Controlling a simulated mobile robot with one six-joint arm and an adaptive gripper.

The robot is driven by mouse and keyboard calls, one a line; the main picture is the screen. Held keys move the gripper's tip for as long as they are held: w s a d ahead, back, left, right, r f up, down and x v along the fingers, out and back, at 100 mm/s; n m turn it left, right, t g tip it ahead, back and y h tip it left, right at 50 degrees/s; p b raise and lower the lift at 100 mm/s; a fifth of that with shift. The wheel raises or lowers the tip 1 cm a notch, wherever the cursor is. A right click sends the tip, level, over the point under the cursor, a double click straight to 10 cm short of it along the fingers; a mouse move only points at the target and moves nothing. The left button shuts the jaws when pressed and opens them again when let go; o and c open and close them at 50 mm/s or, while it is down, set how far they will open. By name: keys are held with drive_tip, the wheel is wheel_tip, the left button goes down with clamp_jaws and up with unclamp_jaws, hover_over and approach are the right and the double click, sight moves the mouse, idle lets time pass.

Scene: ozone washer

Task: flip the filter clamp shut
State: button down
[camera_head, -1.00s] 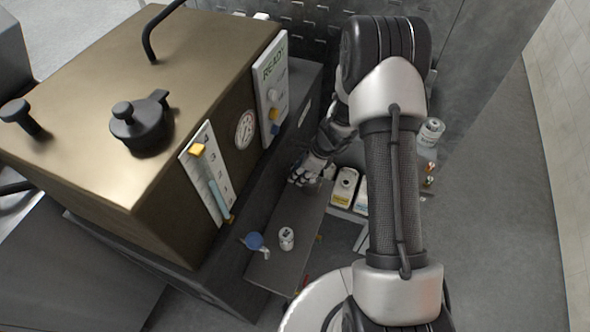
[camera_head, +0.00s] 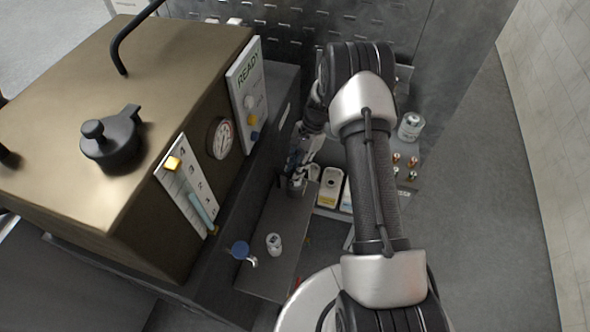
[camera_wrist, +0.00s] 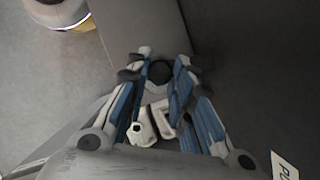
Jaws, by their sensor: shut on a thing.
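My gripper (camera_wrist: 162,80) has its blue-padded fingers closed in on a small part at the edge of a dark grey shelf (camera_head: 262,270). In the wrist view a dark round piece (camera_wrist: 160,72) with a pale rim sits between the fingertips. I take it for part of the filter clamp, but its lever cannot be told apart clearly. A pale piece with a dark hole (camera_wrist: 143,131) shows lower between the fingers. In the head view my gripper (camera_head: 297,172) is at the far end of the shelf, over a small dark cylinder (camera_head: 297,187), and hides most of the clamp.
The bronze washer box (camera_head: 90,180) with gauge and READY panel (camera_head: 247,90) stands left. Pale bottles (camera_head: 330,187) and a can (camera_head: 411,126) stand right of the gripper.

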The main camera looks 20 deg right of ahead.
drive_tip(key=shift+w+d+n+g+b, duration=0.3)
drive_tip(key=shift+w+n+b, duration=0.15)
drive_tip(key=shift+n, duration=0.55)
drive_tip(key=shift+h, duration=0.3)
drive_tip(key=c, duration=1.4)
unclamp_jaws()
drive_tip(key=shift+o, duration=0.2)
drive_tip(key=v, duration=1.2)
drive_tip(key=shift+d, duration=0.1)
